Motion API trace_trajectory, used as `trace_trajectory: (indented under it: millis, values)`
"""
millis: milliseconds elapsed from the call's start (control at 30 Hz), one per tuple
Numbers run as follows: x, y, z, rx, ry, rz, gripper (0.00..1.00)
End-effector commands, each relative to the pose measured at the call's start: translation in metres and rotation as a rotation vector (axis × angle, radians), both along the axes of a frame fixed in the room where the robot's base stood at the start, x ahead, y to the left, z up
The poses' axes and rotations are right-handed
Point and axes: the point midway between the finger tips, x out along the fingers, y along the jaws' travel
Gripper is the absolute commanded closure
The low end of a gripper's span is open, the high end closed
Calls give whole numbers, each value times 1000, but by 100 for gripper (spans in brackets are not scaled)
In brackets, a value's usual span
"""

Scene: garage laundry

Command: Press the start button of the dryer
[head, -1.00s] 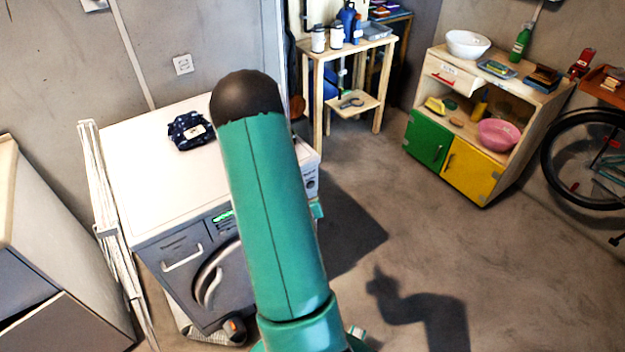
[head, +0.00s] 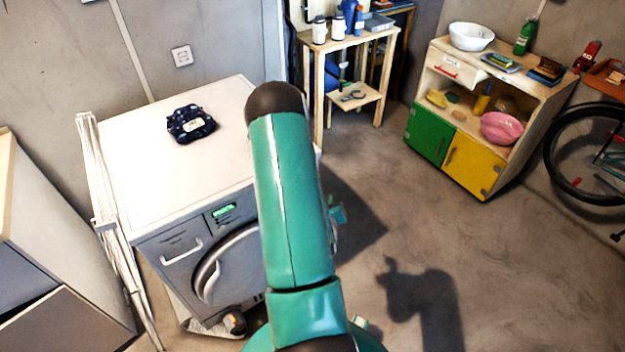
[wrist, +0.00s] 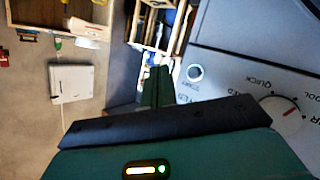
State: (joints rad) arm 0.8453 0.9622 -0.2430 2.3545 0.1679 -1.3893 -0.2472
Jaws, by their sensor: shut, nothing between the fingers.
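The dryer (head: 127,187) is a white-topped, grey-fronted machine with a round door and a lit green display (head: 223,210) in the head view. My arm covers the right part of its front panel. In the wrist view the panel (wrist: 245,55) is turned on its side, with a round silver button (wrist: 195,72) with a dark ring and small lettering beside it. A dial (wrist: 277,105) with a red mark is further right. My gripper (wrist: 155,86) is shut and empty, its fingers left of the button and apart from it in the picture. My arm mostly hides it in the head view.
A dark blue patterned cloth bundle (head: 191,124) lies on the dryer top. A folded white rack (head: 103,200) leans at its left side. A wooden shelf stand (head: 318,95) and a low cabinet (head: 466,165) stand behind. The floor right of the dryer is clear.

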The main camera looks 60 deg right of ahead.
Motion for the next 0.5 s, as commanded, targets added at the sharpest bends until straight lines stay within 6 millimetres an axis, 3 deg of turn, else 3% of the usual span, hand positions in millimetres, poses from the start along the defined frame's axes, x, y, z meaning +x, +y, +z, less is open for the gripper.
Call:
trace_trajectory:
  millis: [300, 500]
  values:
    - [41, -22, 1, -2, -2, 2, 100]
    - [56, -30, 0, 0, -1, 1, 100]
